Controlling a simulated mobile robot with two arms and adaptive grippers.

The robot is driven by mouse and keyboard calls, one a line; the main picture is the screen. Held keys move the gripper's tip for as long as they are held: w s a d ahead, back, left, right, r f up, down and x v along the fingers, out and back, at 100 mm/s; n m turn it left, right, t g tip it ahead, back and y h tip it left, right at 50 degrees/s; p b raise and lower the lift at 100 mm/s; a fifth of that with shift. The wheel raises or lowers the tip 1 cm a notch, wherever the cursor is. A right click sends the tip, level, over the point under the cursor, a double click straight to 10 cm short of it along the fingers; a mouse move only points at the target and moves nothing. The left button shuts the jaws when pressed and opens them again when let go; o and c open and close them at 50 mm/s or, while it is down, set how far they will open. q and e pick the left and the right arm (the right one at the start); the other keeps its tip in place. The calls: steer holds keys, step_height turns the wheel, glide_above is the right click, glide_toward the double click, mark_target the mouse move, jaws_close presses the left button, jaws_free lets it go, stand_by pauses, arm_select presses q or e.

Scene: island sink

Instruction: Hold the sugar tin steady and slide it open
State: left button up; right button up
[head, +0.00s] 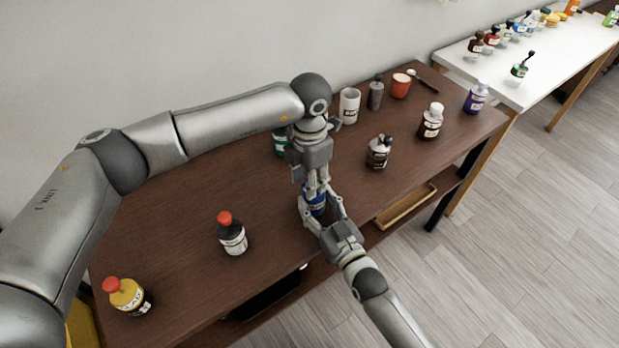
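On the brown table (185,200) stand a red-capped dark bottle (232,236), a yellow bottle (126,297), a grey jar (379,152), and a brown bottle (431,122). A white cup (349,105) and a red cup (400,86) stand at the back. The table's left part is mostly clear.

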arm_select(q)
steer(key=shift+f, duration=0.2)
steer(key=shift+c, duration=0.3)
jaws_close()
steer(key=shift+w+d, duration=0.6)
steer(key=shift+d, duration=0.1)
steer(key=shift+o, duration=0.3)
jaws_free()
steer(key=shift+s, duration=0.1)
